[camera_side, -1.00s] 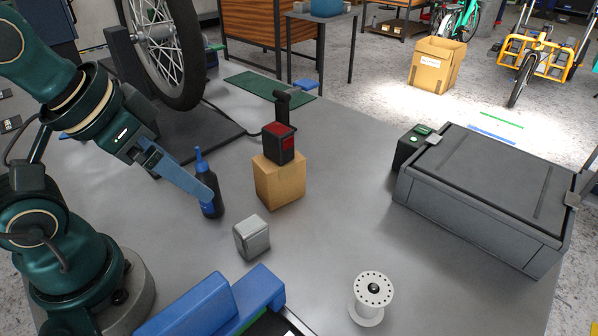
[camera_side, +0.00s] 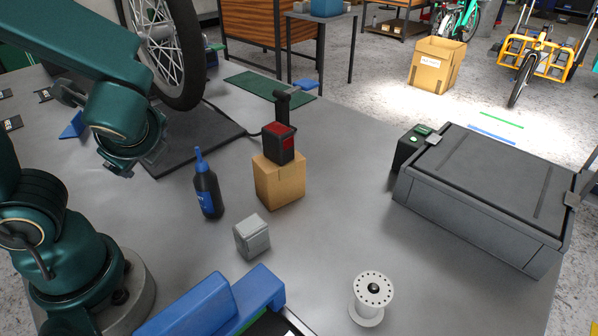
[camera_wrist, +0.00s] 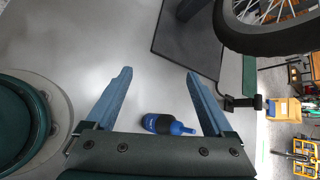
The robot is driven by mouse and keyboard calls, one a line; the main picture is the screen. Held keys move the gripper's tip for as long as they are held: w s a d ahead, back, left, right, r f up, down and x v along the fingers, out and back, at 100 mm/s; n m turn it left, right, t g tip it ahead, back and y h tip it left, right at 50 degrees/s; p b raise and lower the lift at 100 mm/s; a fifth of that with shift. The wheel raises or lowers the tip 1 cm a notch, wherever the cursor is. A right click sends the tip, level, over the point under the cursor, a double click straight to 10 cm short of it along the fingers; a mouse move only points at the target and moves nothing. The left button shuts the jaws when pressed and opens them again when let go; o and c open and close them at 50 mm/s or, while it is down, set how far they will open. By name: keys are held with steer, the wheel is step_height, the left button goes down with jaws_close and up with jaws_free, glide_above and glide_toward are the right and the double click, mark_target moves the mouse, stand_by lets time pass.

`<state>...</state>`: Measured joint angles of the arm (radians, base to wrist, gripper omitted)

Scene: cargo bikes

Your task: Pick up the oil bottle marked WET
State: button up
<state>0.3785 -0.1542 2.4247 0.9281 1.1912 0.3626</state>
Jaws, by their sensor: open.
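The dark oil bottle (camera_side: 208,192) with a blue cap, nozzle and blue label stands upright on the grey table in the side view. The label is too small to read as WET. The bottle also shows in the wrist view (camera_wrist: 165,125), low in the picture between the two fingers. My gripper (camera_wrist: 160,71) is open and empty, its blue fingers wide apart. In the side view my wrist is to the left of the bottle, clear of it; I cannot clearly make out the fingers there.
A cardboard box (camera_side: 279,184) with a red-faced device (camera_side: 279,143) on top stands right of the bottle. A small grey block (camera_side: 252,237) is in front. A white spool (camera_side: 371,297), a large grey case (camera_side: 485,190) and a bike wheel (camera_side: 165,45) stand around. The middle right is free.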

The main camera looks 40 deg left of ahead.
mark_target(202, 175)
steer(key=w+d+m+t, duration=0.1)
steer(key=w+m, duration=0.1)
steer(key=m, duration=0.1)
steer(key=w+d+m+t+y, duration=0.1)
steer(key=w+m+t, duration=0.1)
steer(key=m, duration=0.2)
steer(key=w+d+f+m+t+y, duration=0.1)
steer(key=w+d+m+t, duration=0.1)
steer(key=m, duration=0.1)
steer(key=shift+w, duration=0.4)
steer(key=shift+d+f+m, duration=0.2)
steer(key=shift+m, duration=0.2)
steer(key=shift+f, duration=2.3)
steer(key=shift+w+a+f, duration=0.2)
steer(key=shift+a+f, duration=0.1)
steer(key=shift+f, duration=0.4)
steer(key=shift+w+a+f, duration=0.15)
steer(key=shift+a+f, duration=0.1)
steer(key=shift+f, duration=0.45)
steer(key=shift+x, duration=0.75)
steer(key=c, duration=1.4)
